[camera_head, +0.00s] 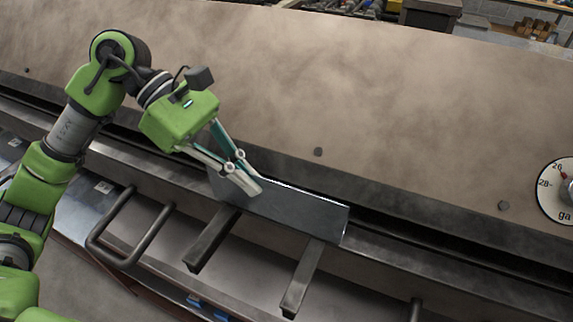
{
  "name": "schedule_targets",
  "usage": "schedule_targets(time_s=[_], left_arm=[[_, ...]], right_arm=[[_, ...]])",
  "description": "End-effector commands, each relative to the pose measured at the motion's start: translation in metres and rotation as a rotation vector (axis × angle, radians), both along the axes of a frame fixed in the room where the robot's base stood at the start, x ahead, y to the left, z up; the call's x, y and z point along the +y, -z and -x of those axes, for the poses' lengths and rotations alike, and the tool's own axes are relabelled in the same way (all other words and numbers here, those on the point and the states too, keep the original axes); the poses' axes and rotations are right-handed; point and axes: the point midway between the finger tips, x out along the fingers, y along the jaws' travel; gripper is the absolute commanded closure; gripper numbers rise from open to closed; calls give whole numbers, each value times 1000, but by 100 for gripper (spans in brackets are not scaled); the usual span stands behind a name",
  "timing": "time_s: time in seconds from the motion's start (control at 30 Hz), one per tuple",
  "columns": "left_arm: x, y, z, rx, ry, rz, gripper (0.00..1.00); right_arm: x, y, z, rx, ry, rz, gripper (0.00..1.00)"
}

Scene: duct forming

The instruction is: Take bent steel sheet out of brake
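The bent steel sheet (292,211) is a grey metal piece at the front of the brake (330,90), in the middle of the head view. Its long upper edge lies along the brake's dark slot, and its broad face slopes down toward me. My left gripper (251,183) reaches in from the upper left. Its fingers come close together over the sheet's upper edge, left of the middle, one in front and one partly hidden behind. They look shut on the sheet. My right gripper is not in view.
Two metal support arms (303,278) stick out below the sheet. A bent handle bar (152,236) stands to their left. A gauge dial (564,189) is at the right edge. The brake's broad brown face fills the back.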

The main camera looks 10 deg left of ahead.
Motion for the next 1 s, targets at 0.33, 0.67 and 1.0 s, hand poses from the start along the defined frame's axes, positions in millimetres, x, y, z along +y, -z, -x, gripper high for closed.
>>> schedule_targets(time_s=[0.33, 0.67, 1.0], left_arm=[[8, 3, 41, -3, -1, 2, 100], [16, 4, 80, -3, 0, 1, 100], [22, 2, 113, -2, -1, 1, 100]], right_arm=[[-1, 28, 0, 0, -1, 1, 61], [-3, 53, 0, 0, -2, 3, 61], [-3, 73, 0, 0, -3, 3, 61]])
